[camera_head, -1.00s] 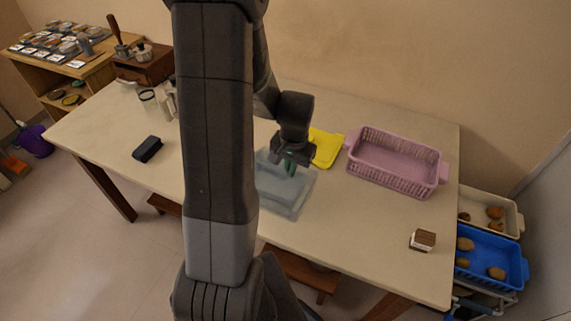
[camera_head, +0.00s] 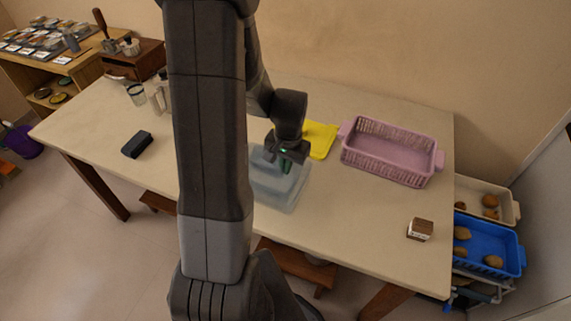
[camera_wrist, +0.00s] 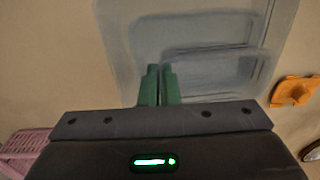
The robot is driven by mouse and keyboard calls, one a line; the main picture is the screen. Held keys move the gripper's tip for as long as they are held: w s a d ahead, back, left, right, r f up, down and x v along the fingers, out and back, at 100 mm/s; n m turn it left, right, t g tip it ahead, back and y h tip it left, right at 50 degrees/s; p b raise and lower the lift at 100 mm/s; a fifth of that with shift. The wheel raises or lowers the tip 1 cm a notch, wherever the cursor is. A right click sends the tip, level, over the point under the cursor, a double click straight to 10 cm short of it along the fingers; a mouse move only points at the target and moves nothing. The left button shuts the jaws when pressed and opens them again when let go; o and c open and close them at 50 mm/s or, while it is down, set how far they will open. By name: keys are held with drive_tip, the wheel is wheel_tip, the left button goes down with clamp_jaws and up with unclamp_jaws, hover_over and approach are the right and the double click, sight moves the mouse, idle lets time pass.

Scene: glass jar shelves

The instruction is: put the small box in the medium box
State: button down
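Translucent grey-blue boxes overlap under my gripper (camera_head: 287,158) on the table, and their outlines are hard to separate in the head view. In the wrist view the medium box (camera_wrist: 115,50) is the larger, paler outline behind. The small box (camera_wrist: 215,65) shows as a smaller outline in front of it, within its outline. My gripper's green fingers (camera_wrist: 160,84) are close together with a thin gap at the small box's left edge, and appear shut on its wall. Whether the small box touches the medium box's floor cannot be told.
A yellow tray (camera_head: 320,138) and a pink basket (camera_head: 388,152) stand right of the boxes on the table (camera_head: 340,215). A small brown-and-white block (camera_head: 420,230) lies at the right, a dark block (camera_head: 137,144) at the left.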

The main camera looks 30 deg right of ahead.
drive_tip(key=shift+f+b, duration=1.7)
drive_tip(key=shift+f, duration=0.6)
drive_tip(key=c, duration=1.6)
unclamp_jaws()
drive_tip(key=shift+r, duration=0.1)
drive_tip(key=shift+r+p, duration=3)
drive_tip(key=shift+r, duration=0.95)
drive_tip(key=r, duration=1.3)
drive_tip(key=shift+s+d+r, duration=0.25)
drive_tip(key=shift+s+r, duration=0.05)
drive_tip(key=shift+r, duration=0.1)
